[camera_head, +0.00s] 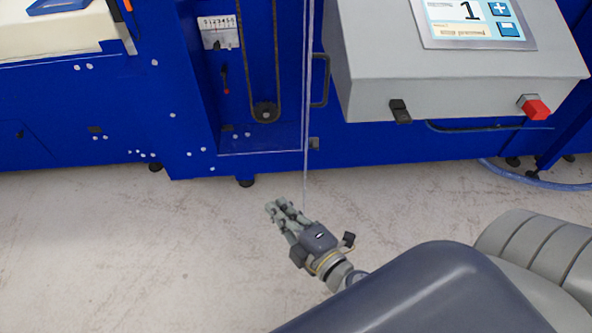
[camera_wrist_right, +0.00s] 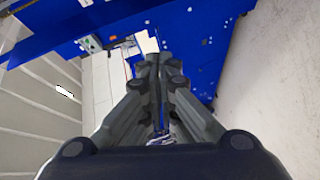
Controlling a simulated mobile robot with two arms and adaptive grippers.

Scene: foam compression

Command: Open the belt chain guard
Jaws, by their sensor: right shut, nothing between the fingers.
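The belt chain guard (camera_head: 306,175) is a thin clear panel seen nearly edge-on. It appears swung out from the blue machine, its lower end showing against the floor. A black handle (camera_head: 320,80) sticks out on its right side. Left of it is the recess with the chain and its sprocket (camera_head: 265,112). My right gripper (camera_head: 277,206) is shut and empty, below the recess in the picture and close to the guard's lower end; I cannot tell whether they touch. In the wrist view its fingers (camera_wrist_right: 160,62) are together. My left gripper is not in view.
A grey control box (camera_head: 455,95) with a screen and a red knob (camera_head: 536,108) juts out at the upper right. The blue machine front (camera_head: 110,120) spans the back. A blue hose (camera_head: 530,178) lies at right. The floor (camera_head: 100,245) at left is clear.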

